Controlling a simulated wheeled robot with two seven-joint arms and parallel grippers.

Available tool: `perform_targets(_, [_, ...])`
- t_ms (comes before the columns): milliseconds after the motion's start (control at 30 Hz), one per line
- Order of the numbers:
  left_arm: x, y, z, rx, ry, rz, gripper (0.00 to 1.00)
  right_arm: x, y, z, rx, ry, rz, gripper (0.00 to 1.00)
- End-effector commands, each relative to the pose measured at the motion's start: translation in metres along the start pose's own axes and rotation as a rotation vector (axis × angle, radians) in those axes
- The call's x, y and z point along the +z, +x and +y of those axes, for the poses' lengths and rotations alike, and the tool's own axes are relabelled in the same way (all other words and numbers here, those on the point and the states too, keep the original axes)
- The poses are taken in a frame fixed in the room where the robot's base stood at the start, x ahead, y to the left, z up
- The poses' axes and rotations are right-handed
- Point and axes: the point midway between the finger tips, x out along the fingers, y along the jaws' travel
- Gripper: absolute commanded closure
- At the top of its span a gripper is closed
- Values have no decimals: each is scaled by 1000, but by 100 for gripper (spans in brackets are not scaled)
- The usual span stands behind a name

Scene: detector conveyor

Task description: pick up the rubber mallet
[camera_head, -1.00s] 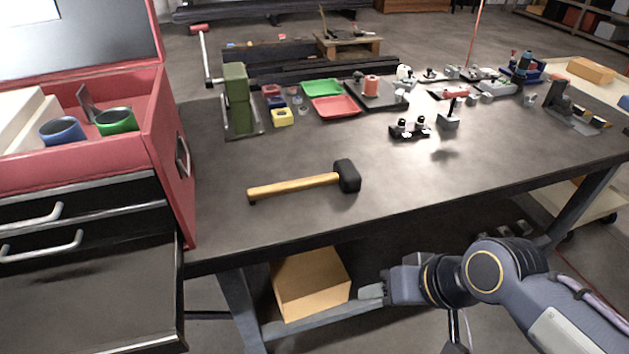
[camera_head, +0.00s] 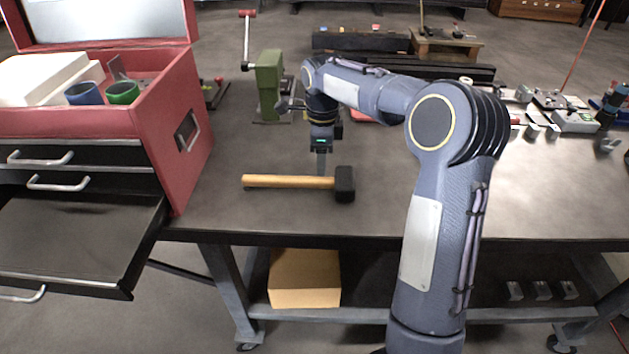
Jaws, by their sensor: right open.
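The rubber mallet (camera_head: 290,182) lies on its side on the dark workbench (camera_head: 230,215), near the front edge. Its wooden handle points left and its black head (camera_head: 345,184) is at the right. My right gripper (camera_head: 321,168) points down just above or behind the handle, close to the head. Its fingers show nearly edge-on, open, and nothing is seen held in them. Whether they touch the handle I cannot tell. My left gripper is not in view.
A red tool chest (camera_head: 180,135) with an open drawer stands at the left. A green press (camera_head: 270,85) stands behind the mallet. Metal parts (camera_head: 555,110) lie at the right rear. A cardboard box (camera_head: 305,278) sits on the lower shelf. The bench left of the mallet is clear.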

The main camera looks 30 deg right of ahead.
Motion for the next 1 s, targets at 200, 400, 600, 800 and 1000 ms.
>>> perform_targets(200, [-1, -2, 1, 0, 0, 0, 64, 0, 25, 1, 5, -2, 0, 51])
perform_targets(400, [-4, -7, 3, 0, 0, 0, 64, 1, 55, 1, 6, -2, -1, 51])
perform_targets(600, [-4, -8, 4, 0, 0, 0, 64, 1, 72, 1, 2, -3, -1, 51])
perform_targets(800, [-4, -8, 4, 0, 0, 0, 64, 1, 72, 0, 1, -3, -2, 51])
perform_targets(1000, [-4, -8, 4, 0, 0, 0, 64, 1, 72, 0, 1, -3, -2, 77])
